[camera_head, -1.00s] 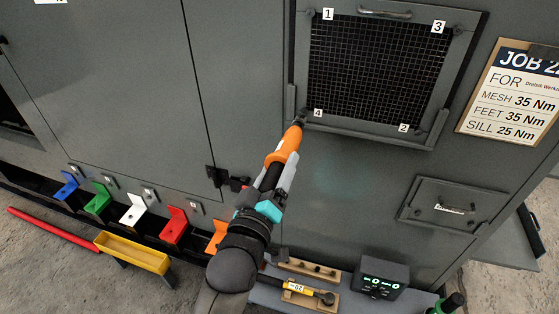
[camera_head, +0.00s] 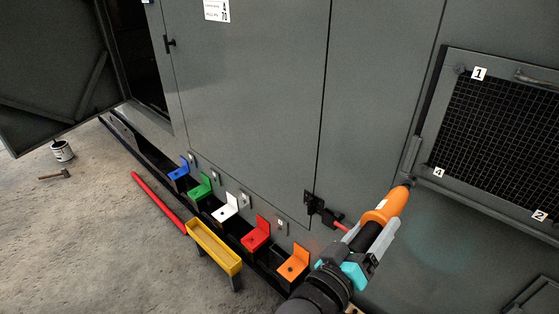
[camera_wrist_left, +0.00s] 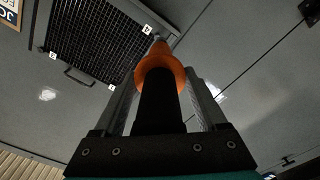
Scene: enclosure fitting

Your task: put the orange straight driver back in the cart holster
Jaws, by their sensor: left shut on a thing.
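The orange straight driver (camera_head: 385,207) has an orange nose and a black body. My left gripper (camera_head: 370,240) is shut around its black body, below the orange collar. In the head view the driver points up and right, its dark tip near the corner marked 4 of the mesh panel; I cannot tell whether they touch. The left wrist view shows the driver (camera_wrist_left: 160,75) from behind, between the two grey fingers. The cart holster is not visible in either view now. My right gripper is not in view.
The mesh panel (camera_head: 500,125) is on the grey enclosure wall. Blue, green, white, red and orange brackets (camera_head: 293,263) line its base. A yellow trough (camera_head: 214,248) and a red bar (camera_head: 157,200) lie before them. An open door (camera_head: 55,75) stands at far left; floor there is mostly clear.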

